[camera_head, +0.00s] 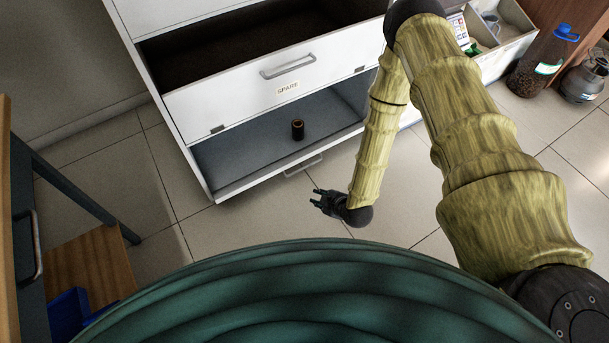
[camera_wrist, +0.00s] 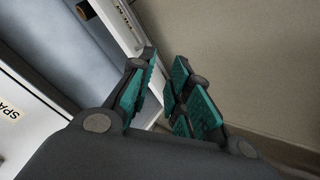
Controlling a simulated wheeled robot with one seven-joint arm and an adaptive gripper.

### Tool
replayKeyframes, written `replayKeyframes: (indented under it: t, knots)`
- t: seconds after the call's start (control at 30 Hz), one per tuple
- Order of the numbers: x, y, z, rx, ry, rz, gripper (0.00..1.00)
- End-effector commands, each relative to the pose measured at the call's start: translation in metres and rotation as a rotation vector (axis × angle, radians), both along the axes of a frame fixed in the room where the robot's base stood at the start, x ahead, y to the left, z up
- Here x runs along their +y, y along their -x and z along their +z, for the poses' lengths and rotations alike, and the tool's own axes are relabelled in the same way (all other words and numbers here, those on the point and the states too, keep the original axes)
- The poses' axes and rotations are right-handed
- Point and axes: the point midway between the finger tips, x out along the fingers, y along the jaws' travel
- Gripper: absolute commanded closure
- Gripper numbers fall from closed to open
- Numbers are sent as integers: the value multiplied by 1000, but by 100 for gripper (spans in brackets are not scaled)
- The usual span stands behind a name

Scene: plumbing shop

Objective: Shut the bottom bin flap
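The white cabinet's bottom bin stands open, with its flap (camera_head: 240,190) lowered. A grey handle (camera_head: 303,166) sits on the flap's front edge. A small dark cylinder (camera_head: 298,129) stands upright on the blue-grey surface inside. My gripper (camera_head: 322,203) is low over the floor, in front of the flap and a little right of the handle. In the wrist view its teal-padded fingers (camera_wrist: 160,75) are apart with nothing between them. The flap's white edge (camera_wrist: 120,28) runs just beyond the fingertips there, seemingly not touching.
Above is a white front labelled SPARE (camera_head: 285,85) with its own handle; the compartment over it is open. A wooden-topped bench (camera_head: 85,265) stands at left. A white tray (camera_head: 505,55), a blue-capped jar (camera_head: 540,62) and a grey canister (camera_head: 585,78) are at right. Tiled floor before the cabinet is clear.

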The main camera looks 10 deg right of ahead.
Motion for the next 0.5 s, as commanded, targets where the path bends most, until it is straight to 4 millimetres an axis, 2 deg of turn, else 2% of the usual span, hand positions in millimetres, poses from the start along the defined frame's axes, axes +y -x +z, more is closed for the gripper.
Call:
replayKeyframes:
  t: [0.03,0.5]
  knots:
    - [-1,-10,-23,-44,20,28,81]
    - [-14,-100,-104,-472,300,276,81]
